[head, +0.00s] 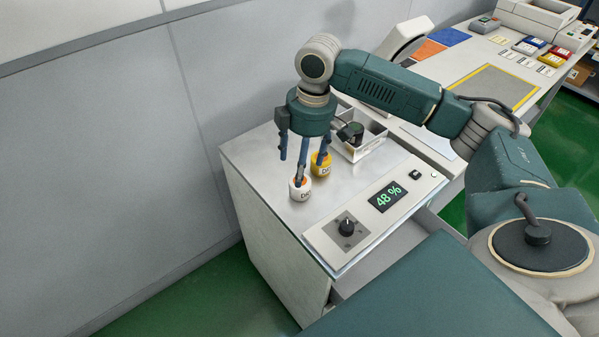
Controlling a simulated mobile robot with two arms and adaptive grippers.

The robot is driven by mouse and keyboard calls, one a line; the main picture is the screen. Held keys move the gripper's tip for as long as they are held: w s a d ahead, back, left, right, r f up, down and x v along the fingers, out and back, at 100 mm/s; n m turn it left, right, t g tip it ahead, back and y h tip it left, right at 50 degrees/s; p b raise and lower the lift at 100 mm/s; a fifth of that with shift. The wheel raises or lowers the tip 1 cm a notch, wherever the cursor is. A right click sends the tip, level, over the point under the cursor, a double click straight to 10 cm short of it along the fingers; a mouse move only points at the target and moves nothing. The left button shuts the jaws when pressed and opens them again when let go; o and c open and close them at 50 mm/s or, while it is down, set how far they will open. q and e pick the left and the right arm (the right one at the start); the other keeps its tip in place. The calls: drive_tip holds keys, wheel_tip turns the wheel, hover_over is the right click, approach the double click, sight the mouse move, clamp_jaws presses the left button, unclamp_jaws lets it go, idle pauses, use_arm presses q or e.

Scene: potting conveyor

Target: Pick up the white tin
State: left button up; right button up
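The white tin (300,193) stands upright on the metal top of a cabinet, near its left front part. It has dark lettering and something orange at its top. A yellow tin (319,170) stands just behind it to the right. My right gripper (303,168) points down over the tins with its blue fingers spread apart. One finger overlaps the top of the white tin, and another passes in front of the yellow tin. I cannot tell whether the fingers touch either tin. My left gripper is not in view.
A white open box (368,143) with a dark object stands behind the tins. A control panel (372,207) with a knob and a "48 %" display lies in front. A grey wall (110,170) is at left. A longer bench (465,60) extends to the right.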

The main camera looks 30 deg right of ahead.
drive_tip(key=shift+w+d+r, duration=0.35)
drive_tip(key=shift+d+r, duration=0.05)
drive_tip(key=shift+d, duration=0.3)
drive_tip(key=shift+f, duration=0.2)
drive_tip(key=f, duration=0.2)
drive_tip(key=a+f, duration=0.1)
drive_tip(key=f, duration=0.1)
drive_tip(key=shift+s+p, duration=0.1)
drive_tip(key=shift+p, duration=0.25)
drive_tip(key=shift+d+f, duration=0.1)
drive_tip(key=shift+f, duration=0.2)
drive_tip(key=f, duration=0.1)
drive_tip(key=f+p, duration=0.1)
drive_tip(key=f, duration=0.2)
drive_tip(key=shift+w+f, duration=0.15)
drive_tip(key=shift+w, duration=0.1)
drive_tip(key=shift+w+f, duration=0.1)
drive_tip(key=shift+f, duration=0.15)
drive_tip(key=c, duration=1.3)
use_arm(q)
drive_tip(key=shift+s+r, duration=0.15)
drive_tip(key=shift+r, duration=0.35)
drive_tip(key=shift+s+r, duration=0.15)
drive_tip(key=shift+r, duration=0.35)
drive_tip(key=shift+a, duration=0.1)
use_arm(e)
drive_tip(key=shift+r, duration=0.1)
